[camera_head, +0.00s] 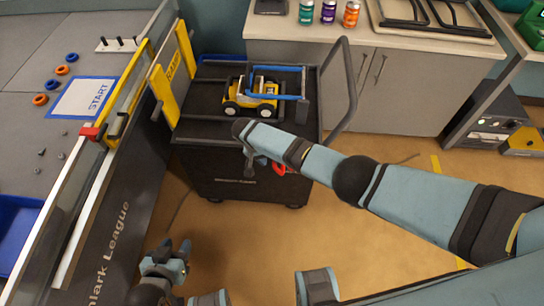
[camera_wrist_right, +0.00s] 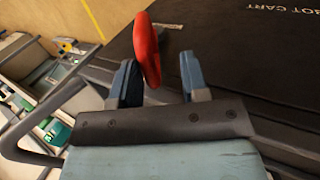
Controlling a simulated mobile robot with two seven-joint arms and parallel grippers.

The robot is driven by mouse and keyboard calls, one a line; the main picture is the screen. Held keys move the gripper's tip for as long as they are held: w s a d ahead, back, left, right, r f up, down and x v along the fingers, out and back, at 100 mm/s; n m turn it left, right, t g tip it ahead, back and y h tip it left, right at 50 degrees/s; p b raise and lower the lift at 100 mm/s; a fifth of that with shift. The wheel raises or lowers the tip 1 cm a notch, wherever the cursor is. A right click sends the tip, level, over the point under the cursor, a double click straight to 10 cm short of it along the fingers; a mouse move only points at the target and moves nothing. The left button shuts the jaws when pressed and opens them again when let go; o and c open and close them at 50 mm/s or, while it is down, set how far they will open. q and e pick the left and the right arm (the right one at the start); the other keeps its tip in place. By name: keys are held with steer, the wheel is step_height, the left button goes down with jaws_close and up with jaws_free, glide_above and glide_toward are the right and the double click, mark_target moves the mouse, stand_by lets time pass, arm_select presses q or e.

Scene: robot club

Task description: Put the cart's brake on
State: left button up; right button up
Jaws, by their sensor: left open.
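The dark robot cart (camera_head: 215,172) stands at the table's right side. Its red brake lever (camera_head: 279,169) shows low on the near side, partly hidden by my right arm. In the right wrist view the lever (camera_wrist_right: 147,48) stands between the fingers of my right gripper (camera_wrist_right: 162,76), closer to the left finger. The fingers are apart, with a clear gap to the right one; whether the left one touches the lever I cannot tell. My left gripper (camera_head: 168,258) is open and empty, low over the floor at the lower left.
A yellow wheeled robot (camera_head: 252,95) with a blue bar sits on the cart top. The cart's grey push handle (camera_head: 347,90) rises on the right. The game table (camera_head: 60,120) borders the left; cabinets (camera_head: 400,90) stand behind. Floor between is clear.

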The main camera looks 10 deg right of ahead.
steer(key=shift+w+d, duration=0.1)
stand_by(0.3)
steer(key=p+v, duration=0.2)
steer(key=v, duration=1.2)
steer(key=shift+f, duration=0.1)
